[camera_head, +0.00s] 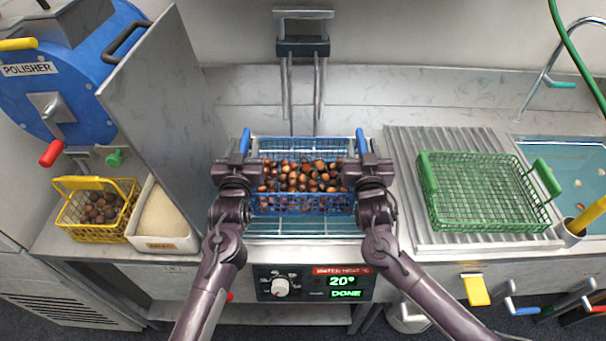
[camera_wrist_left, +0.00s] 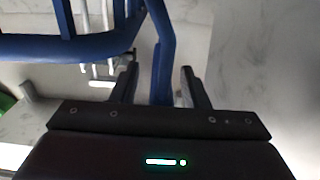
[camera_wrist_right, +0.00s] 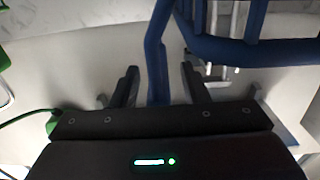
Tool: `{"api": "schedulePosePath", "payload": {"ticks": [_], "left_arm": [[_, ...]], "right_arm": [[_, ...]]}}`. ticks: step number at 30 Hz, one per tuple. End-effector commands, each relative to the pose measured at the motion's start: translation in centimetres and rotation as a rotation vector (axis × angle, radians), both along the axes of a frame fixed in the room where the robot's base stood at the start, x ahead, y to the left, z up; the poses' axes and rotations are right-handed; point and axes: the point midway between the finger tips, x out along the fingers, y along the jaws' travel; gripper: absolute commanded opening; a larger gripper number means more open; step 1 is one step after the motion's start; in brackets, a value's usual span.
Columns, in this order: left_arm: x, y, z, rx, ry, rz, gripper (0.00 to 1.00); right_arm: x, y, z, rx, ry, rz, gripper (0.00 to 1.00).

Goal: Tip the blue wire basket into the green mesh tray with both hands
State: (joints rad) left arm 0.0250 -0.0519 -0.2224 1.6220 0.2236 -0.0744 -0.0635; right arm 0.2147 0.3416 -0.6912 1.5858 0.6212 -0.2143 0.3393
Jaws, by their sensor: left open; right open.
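The blue wire basket (camera_head: 305,203) holds many brown chestnuts and sits in the water bath in the middle of the counter. My left gripper (camera_head: 243,158) is at its left blue handle. In the left wrist view the open fingers (camera_wrist_left: 156,88) stand on either side of the handle bar (camera_wrist_left: 163,60). My right gripper (camera_head: 366,158) is at the right handle, and in the right wrist view its open fingers (camera_wrist_right: 158,88) stand around that bar (camera_wrist_right: 156,60). The green mesh tray (camera_head: 475,190) lies empty on the ribbed drainboard to the right.
The water bath's panel (camera_head: 314,283) reads 20° and DONE. A metal lift frame (camera_head: 303,48) stands behind the basket. A yellow basket (camera_head: 70,212) of chestnuts, a white bin (camera_head: 160,243) and a metal partition (camera_head: 160,95) are left. A sink (camera_head: 575,170) is right.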

Motion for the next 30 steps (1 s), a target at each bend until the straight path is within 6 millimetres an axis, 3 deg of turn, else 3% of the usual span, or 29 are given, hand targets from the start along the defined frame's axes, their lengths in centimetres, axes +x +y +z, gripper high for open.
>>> {"api": "schedulePosePath", "payload": {"ticks": [10,20,30], "left_arm": [[0.36,-0.01,-0.01,-0.001,0.000,0.000,0.41],[0.34,-0.02,-0.01,0.000,0.000,0.000,0.00],[0.33,-0.02,-0.02,0.000,0.001,0.000,0.00]], "right_arm": [[0.36,0.03,-0.01,0.001,0.001,0.000,0.41],[0.34,0.02,-0.01,0.001,0.001,0.000,0.00],[0.33,0.02,-0.02,0.000,0.001,0.000,0.00]]}}
